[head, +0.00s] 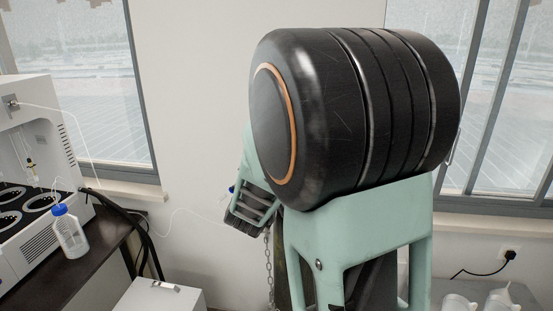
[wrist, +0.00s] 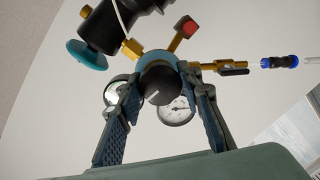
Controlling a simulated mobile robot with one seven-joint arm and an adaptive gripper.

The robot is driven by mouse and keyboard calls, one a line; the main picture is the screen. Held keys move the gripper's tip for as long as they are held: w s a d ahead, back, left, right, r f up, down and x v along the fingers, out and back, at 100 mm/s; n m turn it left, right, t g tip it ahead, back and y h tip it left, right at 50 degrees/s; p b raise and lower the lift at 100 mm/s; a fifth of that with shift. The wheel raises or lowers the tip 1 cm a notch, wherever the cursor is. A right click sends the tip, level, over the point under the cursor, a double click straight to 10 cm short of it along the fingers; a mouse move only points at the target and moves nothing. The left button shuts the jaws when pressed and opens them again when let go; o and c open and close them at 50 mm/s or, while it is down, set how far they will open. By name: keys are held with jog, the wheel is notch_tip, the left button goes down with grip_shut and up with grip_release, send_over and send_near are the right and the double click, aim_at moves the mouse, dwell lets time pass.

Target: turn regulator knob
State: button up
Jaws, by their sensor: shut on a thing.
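The regulator shows in the wrist view, with a round black knob (wrist: 158,90) and a blue collar behind it. My gripper (wrist: 163,80) has one finger on each side of the knob and is shut on it. Two round pressure gauges, a left one (wrist: 116,93) and a right one (wrist: 177,112), sit behind the fingers and are partly covered. Brass fittings (wrist: 205,66) branch from the regulator body. In the head view my own arm hides the knob and the fingertips.
In the wrist view, a black part with a teal cap (wrist: 87,54) and a red-ended fitting (wrist: 187,27) crowd the regulator. In the head view, a white instrument (head: 35,140) and a blue-capped bottle (head: 68,230) stand left. A chain (head: 268,262) hangs below my arm.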

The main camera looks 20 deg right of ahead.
jog(key=shift+n, duration=0.3)
jog(key=o, duration=1.2)
jog(key=v, duration=0.7)
jog(key=shift+s, duration=0.2)
jog(key=shift+a, duration=0.15)
